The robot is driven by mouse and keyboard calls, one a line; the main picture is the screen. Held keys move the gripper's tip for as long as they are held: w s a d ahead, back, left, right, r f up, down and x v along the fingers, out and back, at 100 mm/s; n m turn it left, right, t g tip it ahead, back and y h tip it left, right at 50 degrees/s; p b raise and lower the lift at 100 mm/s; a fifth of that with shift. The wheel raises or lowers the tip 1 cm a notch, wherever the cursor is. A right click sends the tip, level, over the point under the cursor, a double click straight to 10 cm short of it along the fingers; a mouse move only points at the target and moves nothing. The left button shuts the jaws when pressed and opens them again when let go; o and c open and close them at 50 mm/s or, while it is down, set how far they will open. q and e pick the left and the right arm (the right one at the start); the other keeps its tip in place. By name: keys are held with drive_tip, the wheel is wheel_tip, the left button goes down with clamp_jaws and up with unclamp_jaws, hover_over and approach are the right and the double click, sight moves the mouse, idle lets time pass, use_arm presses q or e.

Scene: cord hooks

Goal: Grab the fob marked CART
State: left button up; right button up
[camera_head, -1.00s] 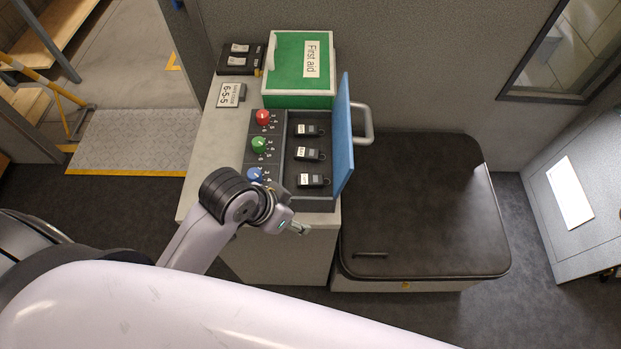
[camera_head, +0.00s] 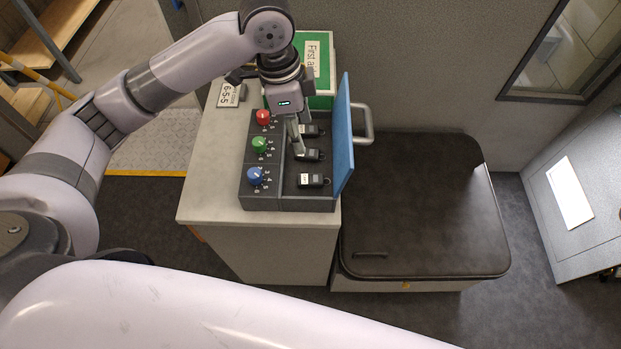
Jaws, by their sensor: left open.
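Three black fobs with white labels lie in the open compartment of a grey box (camera_head: 290,203): a far one (camera_head: 314,130), a middle one (camera_head: 315,155) and a near one (camera_head: 315,181). The labels are too small to read, so I cannot tell which says CART. My left gripper (camera_head: 300,147) points down into the compartment, open, with its fingertips at the left end of the middle fob. It hides parts of the far and middle fobs. I cannot tell if it touches either. My right gripper is not in view.
The blue lid (camera_head: 343,140) stands open on the right of the compartment. Red (camera_head: 263,118), green (camera_head: 260,145) and blue (camera_head: 255,176) knobs sit on its left. A green first aid box (camera_head: 325,70) stands behind, and a code card (camera_head: 229,95) lies on the left.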

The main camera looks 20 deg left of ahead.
use_arm(q)
drive_tip(key=p, duration=0.2)
hover_over(310, 179)
drive_tip(key=f, duration=1.1)
drive_tip(key=shift+w+a+f, duration=0.15)
drive_tip(key=shift+a+f, duration=0.05)
drive_tip(key=shift+a, duration=0.1)
drive_tip(key=shift+f, duration=0.55)
drive_tip(key=f, duration=0.1)
drive_tip(key=f+p, duration=0.1)
drive_tip(key=f, duration=0.1)
drive_tip(key=shift+s+d+f+p, duration=0.2)
drive_tip(key=shift+f+p, duration=0.1)
drive_tip(key=shift+f, duration=0.4)
drive_tip(key=c, duration=1.1)
